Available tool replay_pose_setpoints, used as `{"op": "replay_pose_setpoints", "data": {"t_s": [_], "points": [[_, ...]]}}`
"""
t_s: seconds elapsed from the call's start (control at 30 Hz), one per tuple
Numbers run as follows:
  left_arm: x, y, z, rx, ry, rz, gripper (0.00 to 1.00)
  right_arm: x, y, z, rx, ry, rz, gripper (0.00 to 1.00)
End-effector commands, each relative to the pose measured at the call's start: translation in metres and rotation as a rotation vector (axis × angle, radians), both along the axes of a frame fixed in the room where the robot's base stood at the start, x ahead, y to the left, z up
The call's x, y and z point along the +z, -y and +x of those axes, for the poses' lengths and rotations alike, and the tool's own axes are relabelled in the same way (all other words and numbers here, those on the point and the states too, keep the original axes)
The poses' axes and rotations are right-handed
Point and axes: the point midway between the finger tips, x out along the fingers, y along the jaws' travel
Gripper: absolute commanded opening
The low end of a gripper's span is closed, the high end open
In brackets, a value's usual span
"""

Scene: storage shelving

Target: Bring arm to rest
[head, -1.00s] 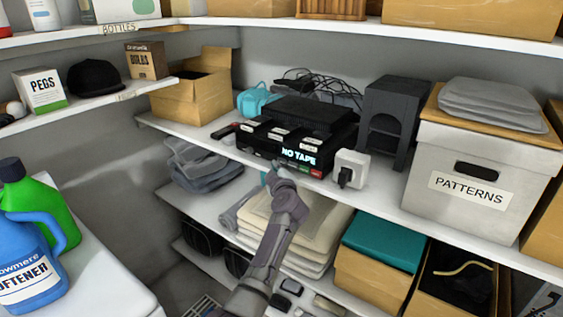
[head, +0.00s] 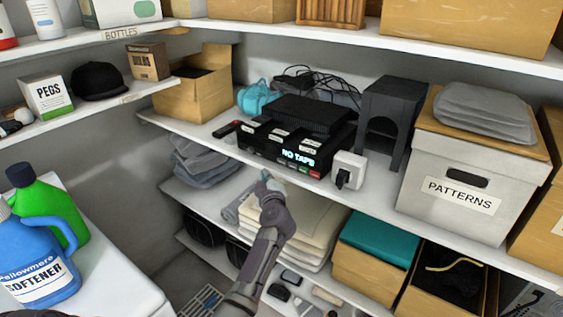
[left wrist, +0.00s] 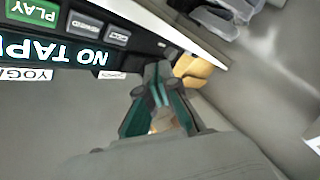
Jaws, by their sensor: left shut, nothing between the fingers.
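My left arm reaches up from the bottom centre of the head view. Its gripper (head: 266,181) is at the front edge of the middle shelf, just below and in front of the black tape player (head: 275,149), whose display reads "NO TAPE". The left gripper (left wrist: 158,82) also shows in the left wrist view, with its fingers together and nothing between them. The tape player's front (left wrist: 90,38) is upside down there, with a green PLAY button. I cannot tell whether the gripper touches the shelf edge. My right gripper is in neither view.
A white plug adapter (head: 348,170) stands right of the player. A PATTERNS box (head: 450,205) is farther right. Folded cream cloths (head: 315,230) lie on the shelf below, behind my arm. A softener bottle (head: 38,255) stands on a white surface at the left.

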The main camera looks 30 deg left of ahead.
Motion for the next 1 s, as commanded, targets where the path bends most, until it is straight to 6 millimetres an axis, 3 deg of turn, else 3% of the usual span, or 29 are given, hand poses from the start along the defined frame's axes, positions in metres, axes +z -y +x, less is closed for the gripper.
{"op": "replay_pose_setpoints", "data": {"t_s": [0.47,0.57,0.67,0.77,1.0], "points": [[0.0,0.0,0.0,0.0,0.0,0.0,0.0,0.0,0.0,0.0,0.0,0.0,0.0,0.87],[-0.008,0.002,-0.001,-0.006,-0.011,0.012,0.0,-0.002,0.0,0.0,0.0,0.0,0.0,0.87],[-0.04,0.011,-0.005,-0.041,-0.052,0.074,0.0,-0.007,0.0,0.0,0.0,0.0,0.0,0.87],[-0.097,0.032,-0.015,-0.126,-0.129,0.174,0.0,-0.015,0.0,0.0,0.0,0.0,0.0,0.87],[-0.258,0.101,-0.068,-0.445,-0.375,0.354,0.0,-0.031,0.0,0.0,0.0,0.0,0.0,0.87]]}}
